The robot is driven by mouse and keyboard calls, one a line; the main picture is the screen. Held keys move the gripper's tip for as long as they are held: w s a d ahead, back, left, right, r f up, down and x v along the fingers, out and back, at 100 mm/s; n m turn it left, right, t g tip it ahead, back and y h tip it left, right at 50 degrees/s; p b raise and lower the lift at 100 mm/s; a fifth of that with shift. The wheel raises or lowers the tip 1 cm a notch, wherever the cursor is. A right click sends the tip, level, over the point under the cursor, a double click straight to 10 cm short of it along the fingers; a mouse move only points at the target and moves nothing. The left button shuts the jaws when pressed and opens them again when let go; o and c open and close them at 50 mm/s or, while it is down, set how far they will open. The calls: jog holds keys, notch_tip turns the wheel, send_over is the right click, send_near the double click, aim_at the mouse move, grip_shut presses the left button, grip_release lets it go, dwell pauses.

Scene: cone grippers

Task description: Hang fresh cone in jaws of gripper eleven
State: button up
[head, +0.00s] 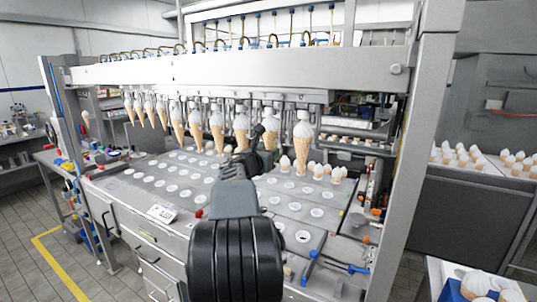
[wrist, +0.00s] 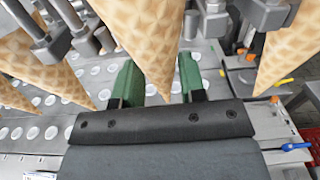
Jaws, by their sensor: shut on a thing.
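My gripper (head: 259,143) is raised in front of the row of hanging cones. In the wrist view its green fingers (wrist: 158,82) are shut on a tan waffle cone (wrist: 147,38), which points tip down between them. In the head view this cone (head: 269,139) is partly hidden by my wrist, and its white top is level with the overhead row. I cannot tell whether overhead jaws hold it. A neighbouring cone (head: 302,146) hangs on its right, also in the wrist view (wrist: 284,42). Another cone (head: 240,131) hangs on its left. No jaw numbers are readable.
More cones hang along the row to the left. The machine deck (head: 205,202) below has many white round holes. Several small cones (head: 319,171) stand on its right part. A blue-handled tool (head: 345,266) lies at the front right. More cones stand on a side table (head: 480,158).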

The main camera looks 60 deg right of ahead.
jog(key=shift+f, duration=0.25)
dwell(0.3)
jog(key=o, duration=1.1)
jog(key=shift+a+b, duration=1)
jog(key=shift+a, duration=3.5)
